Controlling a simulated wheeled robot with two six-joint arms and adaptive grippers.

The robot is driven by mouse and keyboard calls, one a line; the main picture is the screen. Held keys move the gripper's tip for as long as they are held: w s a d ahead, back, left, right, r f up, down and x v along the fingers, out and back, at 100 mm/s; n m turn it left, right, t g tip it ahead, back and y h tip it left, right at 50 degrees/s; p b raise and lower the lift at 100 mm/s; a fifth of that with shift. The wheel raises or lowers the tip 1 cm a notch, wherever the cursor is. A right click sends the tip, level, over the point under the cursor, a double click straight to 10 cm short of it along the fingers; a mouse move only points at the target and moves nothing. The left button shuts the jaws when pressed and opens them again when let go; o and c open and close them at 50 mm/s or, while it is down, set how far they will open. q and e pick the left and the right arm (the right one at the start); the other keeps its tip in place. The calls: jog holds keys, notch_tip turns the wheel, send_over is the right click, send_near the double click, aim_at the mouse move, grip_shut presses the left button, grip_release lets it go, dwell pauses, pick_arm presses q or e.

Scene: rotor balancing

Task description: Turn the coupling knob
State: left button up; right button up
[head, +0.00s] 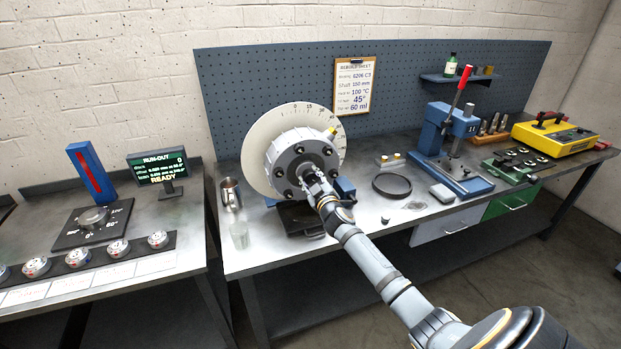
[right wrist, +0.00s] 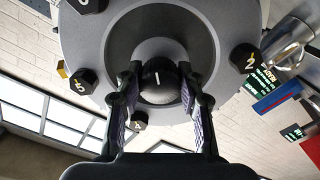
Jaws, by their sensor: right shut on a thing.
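The coupling (head: 290,148) is a grey round flange with dark bolts around its face, mounted before a large pale dial disc (head: 252,140) with a degree scale. The coupling knob (right wrist: 158,90) is a dark round knob with a white line, at the hub's centre in the right wrist view. My right gripper (head: 311,178) reaches the hub from the front right. Its fingers (right wrist: 160,80) are shut on the knob, one on each side. In the head view the gripper hides the knob. My left gripper is not in view.
A steel mug (head: 230,194) and a glass (head: 240,235) stand left of the coupling. A run-out display (head: 158,168) reads READY on the left bench.

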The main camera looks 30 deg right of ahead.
jog(key=n, duration=0.3)
jog(key=shift+r+n+p, duration=0.1)
jog(key=shift+n+p, duration=0.25)
jog(key=shift+n, duration=0.05)
jog(key=n, duration=0.3)
jog(key=shift+n+p, duration=0.3)
jog(key=shift+p, duration=0.1)
jog(key=n+p, duration=0.1)
jog(key=n, duration=0.5)
jog(key=shift+p, duration=0.3)
jog(key=n+p, duration=0.1)
jog(key=n, duration=0.5)
jog(key=shift+n, duration=0.4)
jog(key=n+p, duration=0.1)
jog(key=n, duration=0.5)
jog(key=shift+p, duration=0.3)
jog(key=shift+n, duration=0.3)
jog(key=o, duration=1.2)
